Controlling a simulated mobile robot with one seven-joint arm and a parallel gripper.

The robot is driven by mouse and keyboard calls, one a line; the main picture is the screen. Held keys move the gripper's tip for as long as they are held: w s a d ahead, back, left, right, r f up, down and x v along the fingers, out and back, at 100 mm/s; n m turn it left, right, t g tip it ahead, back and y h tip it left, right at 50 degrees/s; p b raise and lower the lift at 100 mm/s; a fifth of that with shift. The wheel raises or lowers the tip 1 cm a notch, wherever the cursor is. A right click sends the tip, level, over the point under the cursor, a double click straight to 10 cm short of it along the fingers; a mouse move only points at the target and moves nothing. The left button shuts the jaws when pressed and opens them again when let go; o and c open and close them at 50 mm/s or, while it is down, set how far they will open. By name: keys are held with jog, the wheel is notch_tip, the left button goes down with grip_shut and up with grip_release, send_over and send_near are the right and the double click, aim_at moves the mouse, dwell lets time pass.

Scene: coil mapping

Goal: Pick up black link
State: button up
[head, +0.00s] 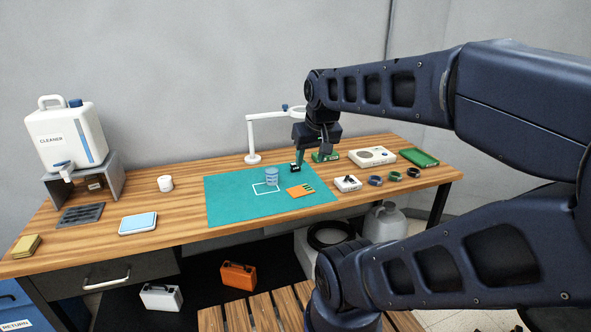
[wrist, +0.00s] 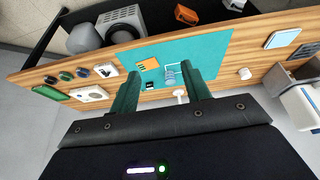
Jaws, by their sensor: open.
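A small black piece with pale marks (head: 294,168) is at the back edge of the teal mat (head: 225,203). It also shows in the wrist view (wrist: 150,85), to the right of the left finger. I cannot tell for sure if it is the black link. A white block (head: 346,184) with small black parts on it sits right of the mat. My gripper (head: 299,156) is open and points down over the back of the mat. Its two teal fingers (wrist: 165,88) are apart in the wrist view, and I see nothing held between them.
A clear blue-marked cup (head: 271,177) and an orange board (head: 300,190) are on the mat. A white lamp (head: 253,158) stands behind it. Several dark rings (head: 375,180), a white device (head: 372,157) and a green tray (head: 419,158) are to the right. The mat's left part is clear.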

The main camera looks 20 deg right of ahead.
jog(key=w+d+r+n+g, duration=0.1)
jog(key=w+r+n, duration=0.1)
jog(key=w, duration=0.5)
jog(key=w+d+r+n, duration=0.1)
jog(key=w+n, duration=0.2)
jog(key=w, duration=0.4)
jog(key=n+g+h, duration=0.2)
jog(key=n+g, duration=0.2)
jog(key=n, duration=0.9)
send_over(295, 165)
jog(key=f, duration=2.5)
jog(key=shift+w+a+f, duration=0.2)
jog(key=shift+w+a, duration=0.05)
jog(key=shift+a, duration=0.1)
jog(key=f, duration=0.5)
jog(key=shift+d+f, duration=0.15)
jog(key=shift+d, duration=0.25)
jog(key=shift+w+d+f, duration=0.15)
jog(key=shift+f, duration=1.15)
jog(key=shift+w+d+f, duration=0.1)
jog(key=shift+w+f, duration=0.05)
jog(key=shift+f, duration=1.15)
jog(key=shift+c, duration=0.2)
